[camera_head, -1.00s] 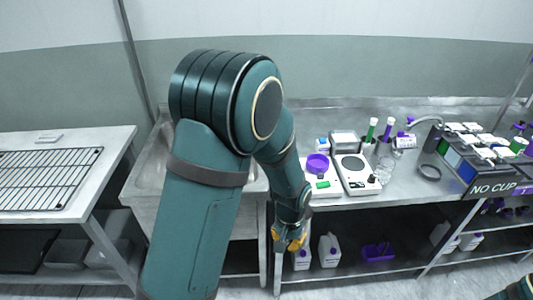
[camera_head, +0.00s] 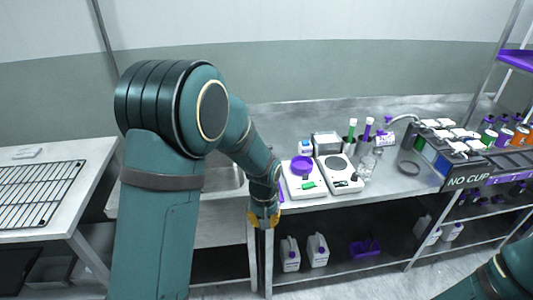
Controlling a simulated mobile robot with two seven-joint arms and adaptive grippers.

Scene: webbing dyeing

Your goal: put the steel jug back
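I cannot make out a steel jug for certain in the head view. A grey upright vessel (camera_head: 407,138) stands at the back of the steel bench beside a curved spout, but I cannot tell whether it is the jug. My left gripper (camera_head: 264,219), with orange-yellow fingertips, points down at the bench's front edge, left of the scales. Its fingers are small and partly hidden by the wrist, so their opening and any held thing are unclear. Only a piece of my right arm shows at the lower right; its gripper is out of view.
White jugs (camera_head: 318,250) stand below. A wire rack (camera_head: 38,195) is left.

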